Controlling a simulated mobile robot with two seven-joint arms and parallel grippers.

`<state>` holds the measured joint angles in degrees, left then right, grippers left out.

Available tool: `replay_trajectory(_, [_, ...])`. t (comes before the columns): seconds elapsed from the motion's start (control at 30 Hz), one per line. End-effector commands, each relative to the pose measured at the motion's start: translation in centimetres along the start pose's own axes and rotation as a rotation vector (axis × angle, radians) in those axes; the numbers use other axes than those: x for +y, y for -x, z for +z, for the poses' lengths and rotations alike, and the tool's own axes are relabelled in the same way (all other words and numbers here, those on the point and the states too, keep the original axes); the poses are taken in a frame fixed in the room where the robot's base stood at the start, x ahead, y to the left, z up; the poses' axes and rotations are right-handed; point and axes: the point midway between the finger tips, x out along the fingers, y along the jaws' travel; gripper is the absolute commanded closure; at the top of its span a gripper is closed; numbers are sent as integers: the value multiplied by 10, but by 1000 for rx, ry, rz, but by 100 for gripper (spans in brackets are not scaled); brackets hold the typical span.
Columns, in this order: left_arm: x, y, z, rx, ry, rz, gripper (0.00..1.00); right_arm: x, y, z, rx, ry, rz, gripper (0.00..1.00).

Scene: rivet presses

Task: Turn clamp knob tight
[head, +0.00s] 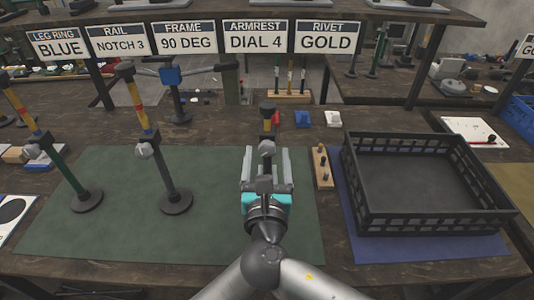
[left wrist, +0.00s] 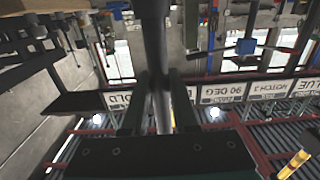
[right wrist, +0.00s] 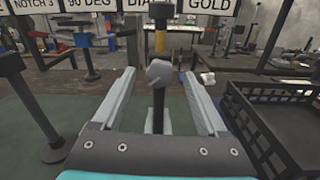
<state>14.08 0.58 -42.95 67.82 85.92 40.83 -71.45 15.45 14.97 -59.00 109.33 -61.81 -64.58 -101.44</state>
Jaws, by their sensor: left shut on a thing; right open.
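A stand with a dark post, yellow upper tube and black cap (head: 267,107) rises at the centre of the head view. Its grey faceted clamp knob (head: 266,147) also shows in the right wrist view (right wrist: 158,71). My right gripper (right wrist: 159,80) is open, its pale fingers on either side of the post just below the knob, with gaps visible. In the head view it (head: 267,158) covers the lower post. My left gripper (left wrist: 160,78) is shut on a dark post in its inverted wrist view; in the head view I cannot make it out.
Two similar stands, one green (head: 85,195) and one black (head: 176,198), stand left on the green mat (head: 110,235). A black crate (head: 430,222) sits right on a blue mat (head: 350,240). A wooden block with pegs (head: 322,175) lies between. Signs (head: 253,37) hang behind.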

Motion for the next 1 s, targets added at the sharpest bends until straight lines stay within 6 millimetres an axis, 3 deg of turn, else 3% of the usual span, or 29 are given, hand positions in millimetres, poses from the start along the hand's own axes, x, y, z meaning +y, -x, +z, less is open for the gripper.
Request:
replay_trajectory(0.4, [0,0,-1,2,0,0,100,0,-10,0,0,-1,0,24])
replay_trajectory(1.0, [0,0,-1,2,1,0,100,0,-9,0,0,-1,0,91])
